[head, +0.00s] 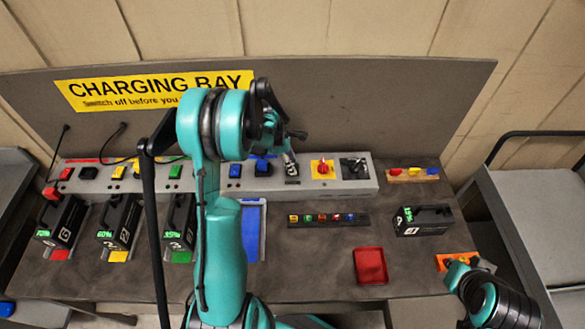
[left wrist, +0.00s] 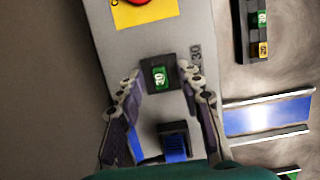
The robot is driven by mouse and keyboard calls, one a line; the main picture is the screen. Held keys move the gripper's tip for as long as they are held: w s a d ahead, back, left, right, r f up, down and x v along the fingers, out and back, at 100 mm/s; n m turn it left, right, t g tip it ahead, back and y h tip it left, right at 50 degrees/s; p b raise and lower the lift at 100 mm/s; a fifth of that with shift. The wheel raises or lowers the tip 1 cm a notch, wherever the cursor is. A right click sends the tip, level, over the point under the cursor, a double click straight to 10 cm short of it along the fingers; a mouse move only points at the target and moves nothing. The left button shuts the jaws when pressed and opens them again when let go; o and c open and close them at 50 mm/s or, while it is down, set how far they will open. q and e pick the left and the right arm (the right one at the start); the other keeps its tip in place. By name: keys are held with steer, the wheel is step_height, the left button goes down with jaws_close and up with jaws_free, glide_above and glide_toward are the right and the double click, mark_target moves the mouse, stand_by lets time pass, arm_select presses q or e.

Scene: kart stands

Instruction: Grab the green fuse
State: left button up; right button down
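A green fuse (left wrist: 160,77) marked 30 sits in a black socket on the grey panel (left wrist: 100,30). My left gripper (left wrist: 163,88) is open, with one finger on each side of this fuse and a visible gap to it. In the head view my left gripper (head: 291,168) is over the panel, and the fuse there is hidden or too small to tell. Another green fuse (left wrist: 262,17), also marked 30, sits in the dark fuse rack (head: 361,221). Of my right arm only links show at the bottom right; its gripper is out of view.
A yellow plate with a red knob (head: 322,168) and a blue switch (left wrist: 175,145) flank the socket. A red tray (head: 370,266), a black battery (head: 423,220) and a blue-lined holder (head: 252,230) are on the bench. Bare bench lies around the red tray.

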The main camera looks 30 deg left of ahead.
arm_select(q)
steer(key=shift+c, duration=0.3)
jaws_close()
